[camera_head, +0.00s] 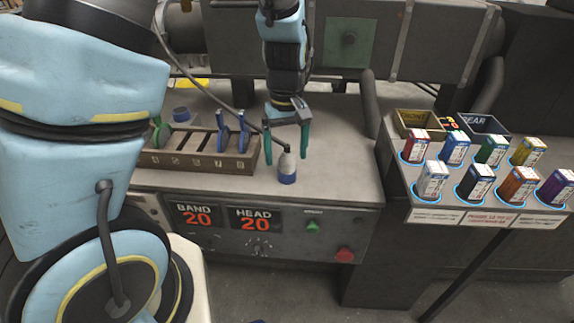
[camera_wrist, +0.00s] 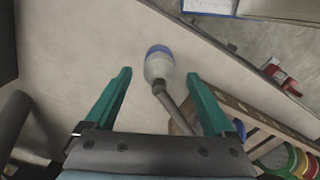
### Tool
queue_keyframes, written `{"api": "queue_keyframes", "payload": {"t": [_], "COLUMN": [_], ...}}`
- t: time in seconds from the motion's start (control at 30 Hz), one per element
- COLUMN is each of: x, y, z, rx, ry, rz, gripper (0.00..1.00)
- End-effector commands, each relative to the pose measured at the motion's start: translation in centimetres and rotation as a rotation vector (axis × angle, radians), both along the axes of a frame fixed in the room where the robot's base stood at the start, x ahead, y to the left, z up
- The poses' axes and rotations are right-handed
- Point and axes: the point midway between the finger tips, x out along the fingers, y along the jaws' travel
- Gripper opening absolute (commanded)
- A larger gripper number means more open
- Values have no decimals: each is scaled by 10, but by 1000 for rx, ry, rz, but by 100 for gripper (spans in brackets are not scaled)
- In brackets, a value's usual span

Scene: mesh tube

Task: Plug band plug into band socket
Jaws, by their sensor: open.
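The plug (camera_head: 287,168), white with a blue end, stands on the grey worktop with a dark cable running from its top up to the left. It also shows in the wrist view (camera_wrist: 158,66), between and slightly beyond the fingertips. My gripper (camera_head: 286,157) has two green fingers spread wide, one on each side of the plug, with gaps visible in the wrist view. Neither finger visibly touches it. I cannot pick out the band socket for certain. A panel with a "BAND 20" display (camera_head: 195,215) is on the front of the bench.
A wooden rack (camera_head: 200,158) with numbered slots, holding blue and green pieces, stands left of my gripper. A blue round part (camera_head: 181,114) lies behind it. A side table (camera_head: 395,180) with several coloured boxes stands at right. The worktop right of the plug is clear.

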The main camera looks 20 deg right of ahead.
Motion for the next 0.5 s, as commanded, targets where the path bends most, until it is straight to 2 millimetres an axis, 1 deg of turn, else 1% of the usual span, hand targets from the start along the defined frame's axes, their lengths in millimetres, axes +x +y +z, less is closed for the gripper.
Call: {"api": "queue_keyframes", "payload": {"t": [0.23, 0.37, 0.5], "x": [-2, -2, -2], "y": [0, -1, -1], "z": [-33, -40, -40], "rx": [3, 1, 0], "ry": [3, 1, 0], "rz": [0, 1, 0], "gripper": [88, 88, 88]}}
